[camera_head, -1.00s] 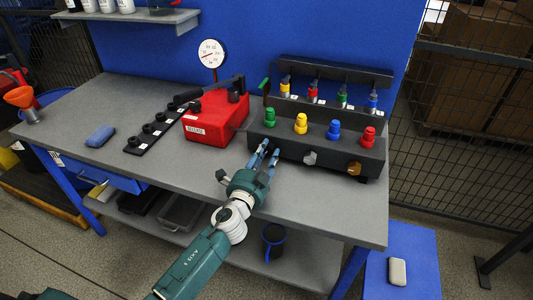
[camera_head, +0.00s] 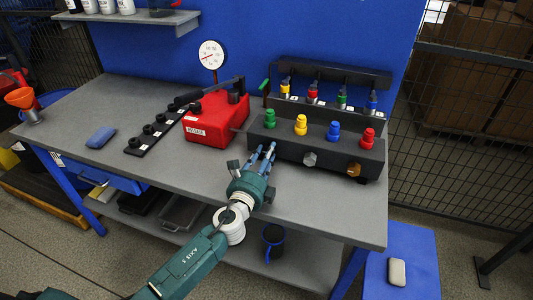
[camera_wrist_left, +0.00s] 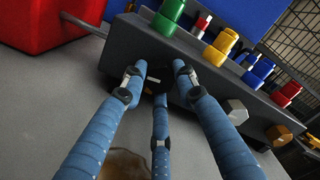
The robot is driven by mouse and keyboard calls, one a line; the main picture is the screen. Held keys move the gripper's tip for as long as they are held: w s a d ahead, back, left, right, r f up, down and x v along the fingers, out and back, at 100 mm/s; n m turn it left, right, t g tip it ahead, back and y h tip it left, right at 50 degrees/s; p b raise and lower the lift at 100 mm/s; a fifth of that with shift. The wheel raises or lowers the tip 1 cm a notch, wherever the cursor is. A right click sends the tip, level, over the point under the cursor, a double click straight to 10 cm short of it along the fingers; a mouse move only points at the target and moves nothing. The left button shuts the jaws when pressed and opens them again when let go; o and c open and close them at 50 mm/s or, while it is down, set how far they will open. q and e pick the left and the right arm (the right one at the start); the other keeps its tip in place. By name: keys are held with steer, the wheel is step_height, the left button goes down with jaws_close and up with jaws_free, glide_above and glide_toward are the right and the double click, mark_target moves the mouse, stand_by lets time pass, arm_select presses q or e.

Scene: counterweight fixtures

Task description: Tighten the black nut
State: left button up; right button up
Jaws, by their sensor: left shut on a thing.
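The black nut (camera_wrist_left: 156,85) sits at the left end of the front face of the dark fixture block (camera_head: 287,148). It shows only as a dark shape between my fingertips in the left wrist view; the head view hides most of it. My left gripper (camera_head: 263,153) has its blue fingers closed around the nut, reaching in from the front. Its fingertips also show in the left wrist view (camera_wrist_left: 158,78). A silver hex nut (camera_head: 309,159) and a brown hex nut (camera_head: 354,169) sit farther right on the same face. My right gripper is out of view.
Green, yellow, blue and red knobs (camera_head: 301,124) stand on top of the block. A red box (camera_head: 212,120) with a black lever stands left of it, near a round gauge (camera_head: 211,55). A blue block (camera_head: 100,137) lies farther left. The grey bench front (camera_head: 190,170) is clear.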

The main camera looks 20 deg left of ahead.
arm_select(q)
steer(key=shift+m, duration=0.8)
steer(key=o, duration=1.1)
steer(key=shift+o, duration=0.2)
steer(key=s, duration=1.2)
steer(key=shift+a, duration=0.2)
